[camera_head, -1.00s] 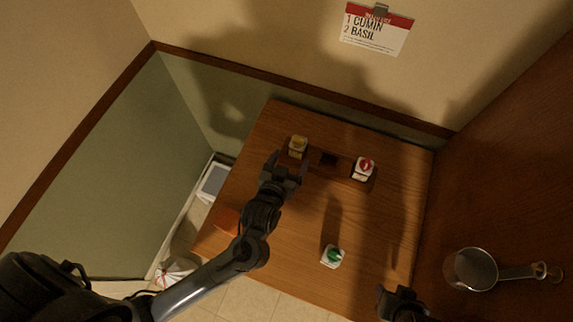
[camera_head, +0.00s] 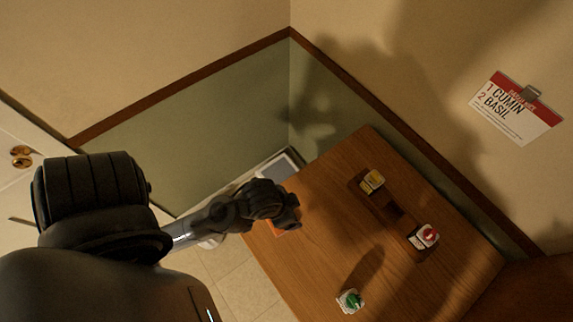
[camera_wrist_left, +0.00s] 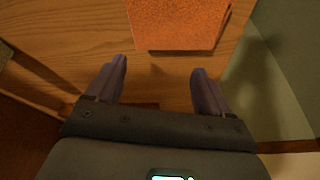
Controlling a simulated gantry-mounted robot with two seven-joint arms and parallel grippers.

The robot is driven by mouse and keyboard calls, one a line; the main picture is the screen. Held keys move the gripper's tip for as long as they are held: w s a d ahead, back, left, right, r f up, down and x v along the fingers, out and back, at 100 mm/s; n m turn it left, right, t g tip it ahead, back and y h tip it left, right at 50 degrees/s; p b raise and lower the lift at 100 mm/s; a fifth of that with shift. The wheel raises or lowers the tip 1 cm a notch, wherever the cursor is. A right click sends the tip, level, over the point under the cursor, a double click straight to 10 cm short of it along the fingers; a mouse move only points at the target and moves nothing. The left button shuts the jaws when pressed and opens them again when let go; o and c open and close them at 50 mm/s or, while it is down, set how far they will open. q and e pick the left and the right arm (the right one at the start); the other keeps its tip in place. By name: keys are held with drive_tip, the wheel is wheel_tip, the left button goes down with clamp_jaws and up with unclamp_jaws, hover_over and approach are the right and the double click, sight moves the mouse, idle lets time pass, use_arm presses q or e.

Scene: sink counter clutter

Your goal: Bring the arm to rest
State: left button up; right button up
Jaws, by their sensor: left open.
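My left gripper (camera_head: 291,213) is open and empty. It hangs over the left edge of the wooden table (camera_head: 310,265), close to an orange block-like thing (camera_head: 280,231). In the left wrist view its two fingers (camera_wrist_left: 158,88) are spread with only wood between them, and the orange thing (camera_wrist_left: 180,22) lies ahead, apart from them. My right gripper is out of view.
A dark wooden rack (camera_head: 396,212) holds a yellow-topped jar (camera_head: 372,181) and a red-topped jar (camera_head: 427,235), with an empty slot between. A green-topped jar (camera_head: 350,300) stands nearer the front. A wall card (camera_head: 516,108) reads cumin, basil.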

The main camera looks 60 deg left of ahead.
use_arm(q)
drive_tip(key=shift+s+a, duration=0.2)
drive_tip(key=shift+s, duration=0.15)
drive_tip(key=shift+r, duration=0.1)
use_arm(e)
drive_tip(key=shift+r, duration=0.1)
use_arm(q)
wheel_tip(320, 180, up, 12)
drive_tip(key=p, duration=1.2)
drive_tip(key=shift+r, duration=0.15)
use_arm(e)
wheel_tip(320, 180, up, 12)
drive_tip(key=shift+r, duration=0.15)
use_arm(q)
drive_tip(key=shift+c, duration=0.2)
